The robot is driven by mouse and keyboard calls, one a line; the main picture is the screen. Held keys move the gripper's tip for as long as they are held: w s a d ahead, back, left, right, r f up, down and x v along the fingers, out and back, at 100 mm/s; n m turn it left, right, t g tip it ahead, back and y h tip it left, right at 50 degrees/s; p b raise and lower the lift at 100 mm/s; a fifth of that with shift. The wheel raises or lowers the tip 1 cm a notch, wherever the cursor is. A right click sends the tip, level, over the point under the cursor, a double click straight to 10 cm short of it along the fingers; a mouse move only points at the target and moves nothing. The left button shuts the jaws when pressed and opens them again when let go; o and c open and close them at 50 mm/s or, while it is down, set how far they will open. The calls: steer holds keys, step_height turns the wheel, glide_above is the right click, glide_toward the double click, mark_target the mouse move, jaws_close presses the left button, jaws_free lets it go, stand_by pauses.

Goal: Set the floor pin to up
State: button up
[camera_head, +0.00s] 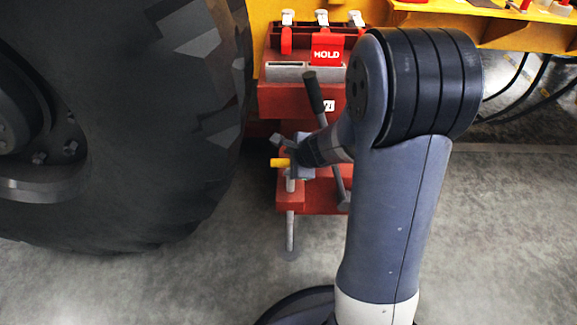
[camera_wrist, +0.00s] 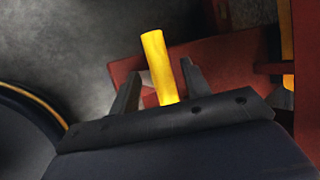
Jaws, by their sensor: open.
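The floor pin (camera_head: 290,226) is a grey upright rod at the front left corner of a low red bracket (camera_head: 318,198). Its lower end reaches down to a dark round spot at the floor. Its yellow handle (camera_head: 279,162) sticks out to the left above the bracket. My gripper (camera_head: 289,156) is at the handle, partly hidden by my own arm. In the wrist view, the yellow handle (camera_wrist: 158,62) stands between the two spread fingers of my gripper (camera_wrist: 161,70). A gap shows on each side of it.
A large black tyre (camera_head: 150,130) fills the left side. Behind my gripper stand a dark lever (camera_head: 313,92) and a red panel with a HOLD flag (camera_head: 327,50). A yellow frame (camera_head: 470,28) and black hoses (camera_head: 525,90) lie at upper right. Bare floor lies in front.

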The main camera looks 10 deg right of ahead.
steer(key=shift+w+a+f, duration=0.15)
steer(key=shift+w+f, duration=0.2)
steer(key=shift+f, duration=0.1)
steer(key=shift+r, duration=0.1)
jaws_close()
